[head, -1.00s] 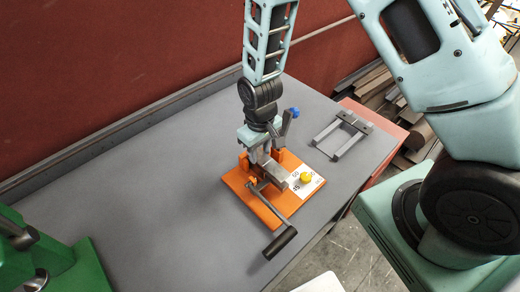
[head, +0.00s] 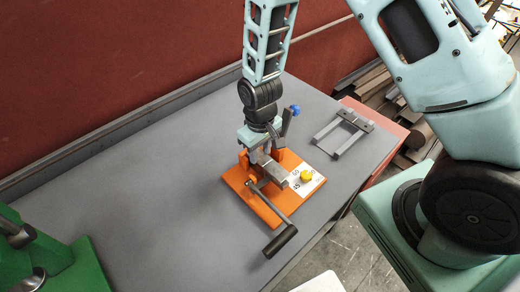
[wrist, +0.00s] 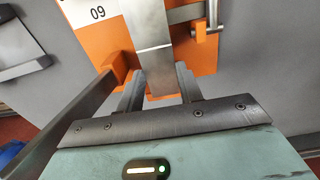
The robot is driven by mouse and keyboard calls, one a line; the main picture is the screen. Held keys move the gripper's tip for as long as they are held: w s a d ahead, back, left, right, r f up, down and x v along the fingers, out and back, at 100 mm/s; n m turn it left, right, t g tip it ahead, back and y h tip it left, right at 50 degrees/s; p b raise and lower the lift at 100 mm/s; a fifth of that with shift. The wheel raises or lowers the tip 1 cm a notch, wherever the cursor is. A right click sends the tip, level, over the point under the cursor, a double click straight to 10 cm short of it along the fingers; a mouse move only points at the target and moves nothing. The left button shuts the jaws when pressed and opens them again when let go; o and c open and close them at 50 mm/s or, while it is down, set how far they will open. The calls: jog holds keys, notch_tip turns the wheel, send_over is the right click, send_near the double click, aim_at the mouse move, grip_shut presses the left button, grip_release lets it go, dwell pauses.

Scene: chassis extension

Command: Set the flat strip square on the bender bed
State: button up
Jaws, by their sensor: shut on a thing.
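The bender is an orange base plate (head: 240,181) with a grey metal bed (head: 275,172), a black-handled lever (head: 281,241), a yellow knob (head: 307,176) and a white angle label. My gripper (head: 262,154) points down over the back of the bender. In the wrist view my gripper (wrist: 160,80) is shut on the flat strip (wrist: 158,66), a grey metal piece between the fingers. The strip runs in line with the brighter bed (wrist: 146,22), and a thin edge line crosses where they meet. Whether it rests flat on the bed cannot be told; the gripper hides part of it.
A blue-tipped lever (head: 294,110) stands close to the right of my gripper. A grey metal frame (head: 342,133) lies at the right of the table. A green machine (head: 60,255) stands at the lower left. The grey tabletop (head: 150,190) left of the bender is clear.

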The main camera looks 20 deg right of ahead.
aim_at(260, 156)
jog(key=shift+f+b, duration=0.75)
jog(key=shift+f, duration=0.35)
jog(key=o, duration=1.2)
notch_tip(260, 156, up, 18)
jog(key=b, duration=0.2)
jog(key=shift+f+b, duration=0.25)
jog(key=shift+b, duration=0.1)
